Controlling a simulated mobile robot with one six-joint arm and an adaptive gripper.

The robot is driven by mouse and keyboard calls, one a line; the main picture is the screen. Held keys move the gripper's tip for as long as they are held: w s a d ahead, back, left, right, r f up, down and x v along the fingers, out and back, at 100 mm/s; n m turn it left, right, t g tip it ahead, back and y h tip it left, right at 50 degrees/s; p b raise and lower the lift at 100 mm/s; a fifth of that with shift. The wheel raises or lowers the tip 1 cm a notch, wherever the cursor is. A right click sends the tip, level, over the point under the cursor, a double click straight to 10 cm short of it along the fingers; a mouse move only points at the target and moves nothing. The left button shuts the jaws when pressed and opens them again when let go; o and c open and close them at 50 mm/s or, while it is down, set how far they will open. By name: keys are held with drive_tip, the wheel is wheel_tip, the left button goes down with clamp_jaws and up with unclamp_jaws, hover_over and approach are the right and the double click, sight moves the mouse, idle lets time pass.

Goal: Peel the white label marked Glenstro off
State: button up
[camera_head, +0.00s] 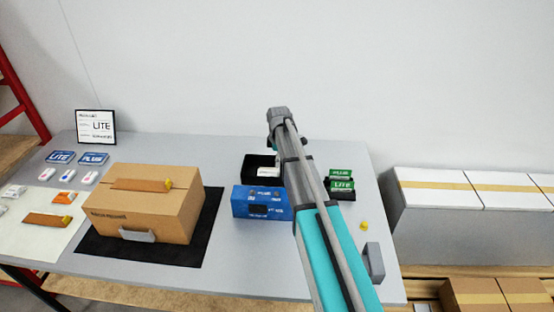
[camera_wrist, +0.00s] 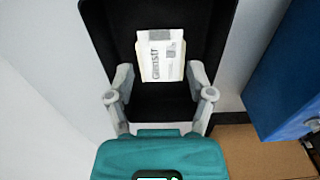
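The white label (camera_wrist: 161,58) shows in the wrist view with sideways print that reads roughly "Glenstr"; the end of the word is unclear. It has a grey strip at the top and a pale yellowish lower edge. It lies in a black tray (camera_wrist: 205,22). My gripper (camera_wrist: 160,78) is open, with one finger on each side of the label's lower part; I cannot tell whether they touch it. In the head view the label (camera_head: 268,172) is a small white patch in the black tray (camera_head: 250,163); my arm hides the gripper's fingers.
A blue box (camera_head: 262,203) stands just in front of the tray; it also shows at the right in the wrist view (camera_wrist: 292,75). Green boxes (camera_head: 341,185) stand right of my arm. A large cardboard box (camera_head: 140,210) sits on a black mat (camera_head: 200,235) at left.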

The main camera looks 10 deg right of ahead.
drive_tip(key=shift+r, duration=0.1)
idle(0.3)
drive_tip(key=shift+r+p, duration=2.4)
drive_tip(key=shift+p, duration=0.15)
drive_tip(key=shift+s, duration=0.1)
drive_tip(key=s+a+m, duration=0.2)
drive_tip(key=s+m, duration=0.5)
drive_tip(key=s, duration=0.7)
drive_tip(key=s+a+m, duration=0.2)
drive_tip(key=s+m, duration=0.5)
drive_tip(key=s, duration=0.6)
drive_tip(key=shift+s+a, duration=0.25)
drive_tip(key=shift+s, duration=0.1)
